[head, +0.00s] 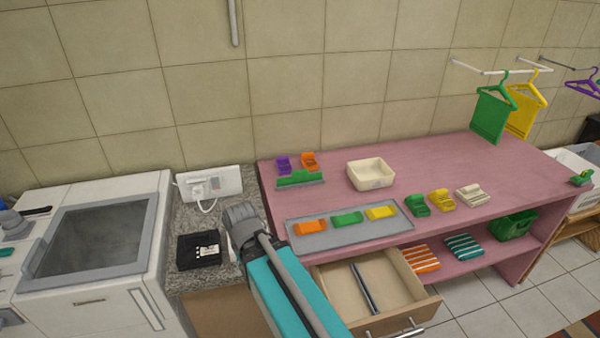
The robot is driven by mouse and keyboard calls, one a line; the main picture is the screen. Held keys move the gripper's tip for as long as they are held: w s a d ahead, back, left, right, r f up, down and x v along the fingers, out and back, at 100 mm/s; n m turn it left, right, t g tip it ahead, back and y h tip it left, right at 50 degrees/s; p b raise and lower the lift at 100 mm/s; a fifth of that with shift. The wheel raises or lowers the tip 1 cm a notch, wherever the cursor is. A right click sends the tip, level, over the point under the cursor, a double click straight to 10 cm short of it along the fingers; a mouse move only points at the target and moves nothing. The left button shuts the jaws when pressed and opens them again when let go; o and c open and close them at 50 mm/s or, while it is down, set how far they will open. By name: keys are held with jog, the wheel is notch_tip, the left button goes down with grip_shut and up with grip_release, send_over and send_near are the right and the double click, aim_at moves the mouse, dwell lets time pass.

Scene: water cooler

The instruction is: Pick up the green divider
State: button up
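Several green pieces are in the head view, and I cannot tell for certain which is the divider. A long, low green piece (299,178) sits on a grey base at the back left of the pink table (440,173). A flat green piece (347,218) lies on the grey tray (300,241) between an orange piece (310,227) and a yellow one (381,212). A green block (416,204) stands right of the tray. My gripper (241,216) is dark grey, above the counter left of the tray, apart from these pieces. Its fingers cannot be made out.
A cream bin (371,174) stands behind the tray. Yellow (441,200) and cream (470,194) blocks stand to the right. An open drawer (395,283) with a dark bar juts out below. A black device (199,250) lies on the counter. The table's right part is mostly clear.

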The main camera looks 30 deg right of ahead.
notch_tip(320, 180, up, 13)
jog(key=p, duration=1.1)
jog(key=shift+f, duration=0.2)
jog(key=shift+c, duration=0.5)
jog(key=shift+d, duration=0.1)
